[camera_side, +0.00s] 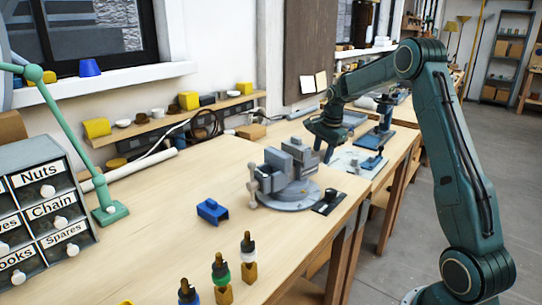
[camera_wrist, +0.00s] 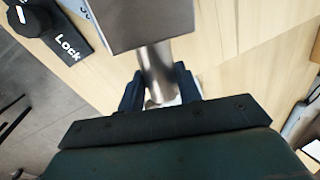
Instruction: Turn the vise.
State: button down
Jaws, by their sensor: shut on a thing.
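The grey metal vise (camera_side: 285,180) stands on a round base on the wooden bench, near the bench's right edge. My gripper (camera_side: 325,145) is at the vise's back right in the side view. In the wrist view my gripper (camera_wrist: 160,92) has its two dark blue fingers on either side of a shiny metal bar (camera_wrist: 155,65), shut on it. The bar sticks out of a grey block of the vise (camera_wrist: 145,22). The black lock plate (camera_wrist: 67,40), marked "Lock", with its black knob (camera_wrist: 30,17), lies beside the vise; the plate (camera_side: 329,203) also shows in the side view.
A blue part (camera_side: 212,211) lies left of the vise. Several upright screwdriver-like tools (camera_side: 248,255) stand at the front. A labelled drawer cabinet (camera_side: 45,200) and a green lamp arm (camera_side: 75,140) are at the left. The bench between is clear.

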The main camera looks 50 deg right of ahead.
jog(key=shift+s+a+m+h, duration=0.1)
jog(key=shift+s+a+m, duration=0.2)
jog(key=shift+s+m, duration=0.4)
jog(key=shift+s+a+m+h, duration=0.1)
jog(key=shift+s+a+m, duration=0.2)
jog(key=shift+s+m, duration=0.35)
jog(key=shift+s+a+m+h, duration=0.1)
jog(key=shift+s+a+m, duration=0.2)
jog(key=shift+s+m, duration=0.4)
jog(key=shift+s+r, duration=0.1)
jog(key=c, duration=1)
grip_release()
jog(key=shift+o, duration=0.2)
jog(key=v, duration=1.3)
jog(key=shift+r, duration=0.4)
jog(key=shift+a+n, duration=0.25)
